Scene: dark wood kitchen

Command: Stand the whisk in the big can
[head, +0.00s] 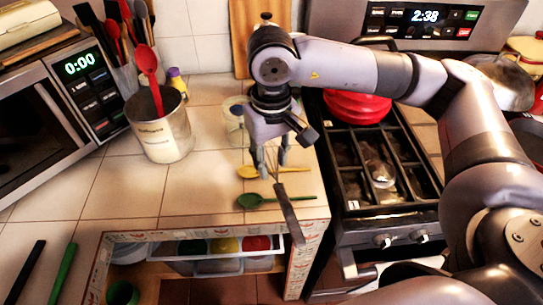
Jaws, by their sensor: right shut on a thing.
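The big can (164,141) is a cream metal can with a label, standing upright on the tiled counter left of centre. A red slotted spoon (149,66) stands in it. My right gripper (269,168) points down near the counter's front right corner, to the right of the can and apart from it. It is shut on the whisk (289,214). The whisk's dark handle slants down to the right past the counter edge, and its thin wires show between the fingers. I cannot tell whether the whisk touches the counter. My left gripper is out of view.
A yellow spoon (256,172) and a green spoon (262,201) lie on the counter by the gripper. A glass jar (235,121) stands behind. A microwave (60,110) is on the left, and a stove with a red pot (356,107) on the right. Counter between can and gripper is clear.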

